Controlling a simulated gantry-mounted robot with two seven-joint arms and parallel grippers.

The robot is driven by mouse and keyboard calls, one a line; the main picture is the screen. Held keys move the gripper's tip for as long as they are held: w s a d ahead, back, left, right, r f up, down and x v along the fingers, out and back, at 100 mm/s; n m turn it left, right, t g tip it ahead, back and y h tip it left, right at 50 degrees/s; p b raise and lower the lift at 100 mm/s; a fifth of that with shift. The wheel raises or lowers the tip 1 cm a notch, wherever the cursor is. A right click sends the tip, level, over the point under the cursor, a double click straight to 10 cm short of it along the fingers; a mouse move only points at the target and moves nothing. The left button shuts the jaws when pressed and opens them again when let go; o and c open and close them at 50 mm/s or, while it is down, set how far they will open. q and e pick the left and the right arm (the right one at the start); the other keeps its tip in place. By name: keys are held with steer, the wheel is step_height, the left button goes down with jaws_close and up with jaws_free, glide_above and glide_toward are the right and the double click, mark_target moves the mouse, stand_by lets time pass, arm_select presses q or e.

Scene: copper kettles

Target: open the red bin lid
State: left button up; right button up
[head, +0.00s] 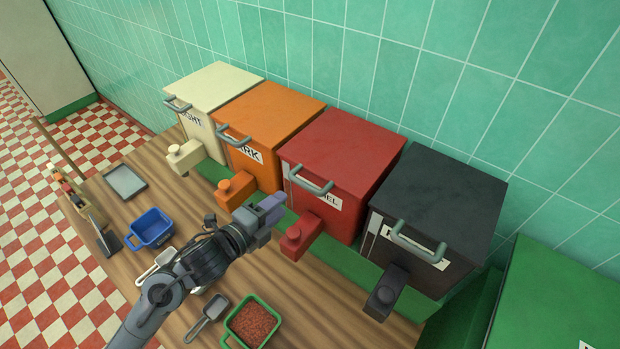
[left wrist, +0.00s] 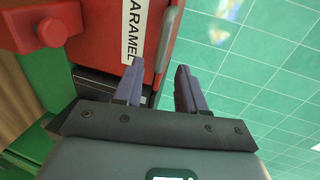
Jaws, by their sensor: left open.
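The red bin (head: 315,209) stands between the orange and black bins. Its flat red lid (head: 345,143) is shut, with a grey bar handle (head: 311,181) at the front edge. In the left wrist view the red bin (left wrist: 92,62) fills the upper left, with its white label reading "CARAMEL" and the grey handle (left wrist: 171,42) beyond the fingers. My left gripper (head: 272,208) is in front of the bin, below and left of the handle. Its two fingers (left wrist: 157,88) are apart with nothing held between them. My right gripper is not in view.
Cream (head: 214,85), orange (head: 268,112) and black (head: 440,205) bins stand in the row along the green tiled wall. Spouts jut from the bin fronts. A blue tub (head: 152,228), a scoop (head: 207,320) and a green tub of brown grains (head: 252,324) are on the wooden counter.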

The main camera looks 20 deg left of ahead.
mark_target(304, 183)
arm_select(q)
steer(key=x, duration=0.3)
steer(key=p+x, duration=0.1)
steer(key=x, duration=0.2)
steer(key=p+x, duration=0.1)
steer(key=x, duration=0.2)
steer(key=shift+w+d+r, duration=0.15)
steer(key=shift+w+r, duration=0.15)
steer(key=shift+w, duration=0.05)
steer(key=shift+w+d+f, duration=0.15)
steer(key=shift+w+f, duration=0.05)
steer(key=shift+w, duration=0.35)
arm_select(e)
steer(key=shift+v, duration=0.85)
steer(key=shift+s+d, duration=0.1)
arm_select(q)
jaws_close()
